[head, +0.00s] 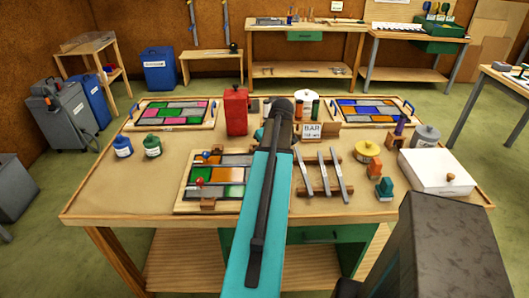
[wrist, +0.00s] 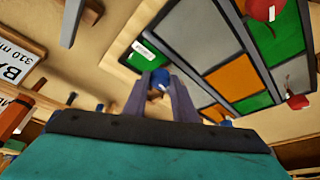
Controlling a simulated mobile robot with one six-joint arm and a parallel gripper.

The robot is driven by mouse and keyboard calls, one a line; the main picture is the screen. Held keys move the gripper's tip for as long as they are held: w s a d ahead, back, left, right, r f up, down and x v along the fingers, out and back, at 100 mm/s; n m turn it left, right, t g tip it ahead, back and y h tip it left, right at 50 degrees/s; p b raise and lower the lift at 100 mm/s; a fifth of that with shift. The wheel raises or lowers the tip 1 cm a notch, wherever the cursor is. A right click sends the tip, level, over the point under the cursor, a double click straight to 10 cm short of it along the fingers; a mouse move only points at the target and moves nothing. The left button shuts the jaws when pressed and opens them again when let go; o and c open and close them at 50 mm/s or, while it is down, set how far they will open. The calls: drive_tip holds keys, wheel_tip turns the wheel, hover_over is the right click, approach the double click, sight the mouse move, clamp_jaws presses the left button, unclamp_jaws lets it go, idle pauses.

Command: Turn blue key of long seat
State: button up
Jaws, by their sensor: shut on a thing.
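My gripper (wrist: 161,88) is shut on a blue key (wrist: 160,77) at the edge of that frame, near a small white label (wrist: 143,50). How far the key is turned cannot be told. A red key (head: 199,182) sits on the panel's left side. In the head view my arm hides my gripper and the panel's right part.
A rack with metal bars (head: 322,178) stands right of my arm, with a BAR sign (head: 311,130) behind it. A red can (head: 235,110) stands behind the panel. Two other panels, jars and a white box (head: 436,172) occupy the table. The table's front left is clear.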

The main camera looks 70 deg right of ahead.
drive_tip(key=shift+s+f, duration=0.1)
drive_tip(key=shift+s, duration=0.1)
drive_tip(key=o, duration=1)
drive_tip(key=shift+o, duration=0.2)
drive_tip(key=shift+w, duration=0.1)
drive_tip(key=b+v, duration=0.2)
drive_tip(key=v, duration=1.2)
drive_tip(key=shift+b, duration=0.35)
drive_tip(key=shift+d, duration=0.1)
